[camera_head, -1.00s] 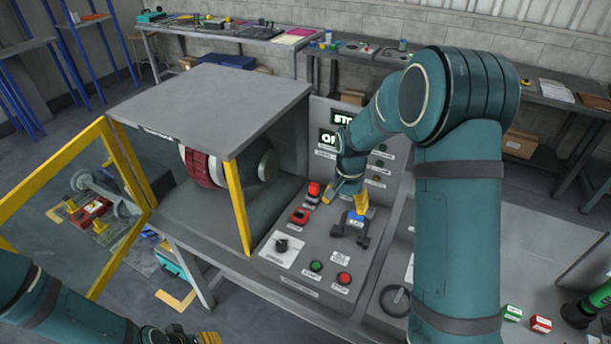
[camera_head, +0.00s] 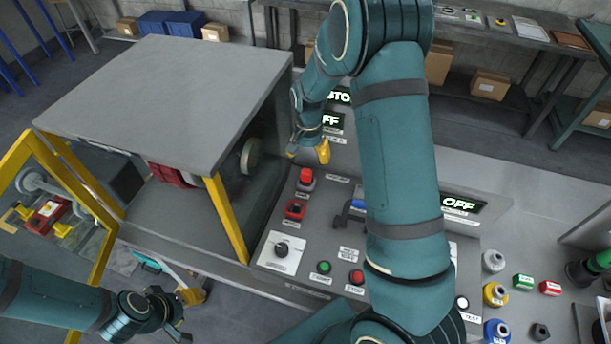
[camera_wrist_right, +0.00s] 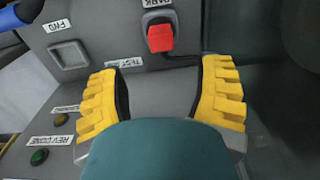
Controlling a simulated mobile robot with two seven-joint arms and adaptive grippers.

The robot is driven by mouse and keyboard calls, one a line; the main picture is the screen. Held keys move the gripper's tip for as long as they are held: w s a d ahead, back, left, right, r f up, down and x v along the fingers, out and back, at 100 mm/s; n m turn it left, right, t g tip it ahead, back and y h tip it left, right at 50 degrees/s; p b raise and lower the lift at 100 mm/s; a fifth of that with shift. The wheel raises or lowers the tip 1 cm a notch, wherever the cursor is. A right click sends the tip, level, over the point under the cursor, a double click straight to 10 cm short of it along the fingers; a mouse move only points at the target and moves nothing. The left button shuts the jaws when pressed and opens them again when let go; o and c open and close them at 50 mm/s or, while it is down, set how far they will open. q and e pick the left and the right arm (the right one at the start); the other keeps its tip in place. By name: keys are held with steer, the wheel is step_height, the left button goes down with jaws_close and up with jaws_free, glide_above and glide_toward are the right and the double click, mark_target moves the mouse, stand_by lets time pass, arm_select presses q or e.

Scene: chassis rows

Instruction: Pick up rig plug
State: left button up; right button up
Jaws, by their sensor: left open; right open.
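Two red parts sit on the panel: an upper red plug-like part (camera_head: 306,176) and a red part in a dark frame below it (camera_head: 296,209). I cannot tell which is the rig plug. My right gripper (camera_head: 308,153) is open and empty, just behind the upper red part. In the right wrist view, a red block (camera_wrist_right: 160,38) sits in a grey socket labelled PARK, ahead of the open yellow fingers (camera_wrist_right: 160,98) and apart from them. My left gripper (camera_head: 185,312) is open, low at the left, away from the panel.
The panel has a black knob (camera_head: 281,248), a green button (camera_head: 324,267), a red button (camera_head: 356,277) and a blue-topped lever (camera_head: 357,205), partly hidden by my right arm. The grey-roofed machine (camera_head: 165,95) with a yellow post (camera_head: 226,215) stands left of the panel.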

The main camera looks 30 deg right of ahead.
mark_target(307, 170)
step_height(307, 170, down, 3)
steer(key=shift+r, duration=0.1)
steer(key=shift+a+f, duration=0.2)
steer(key=shift+f, duration=2.5)
jaws_close()
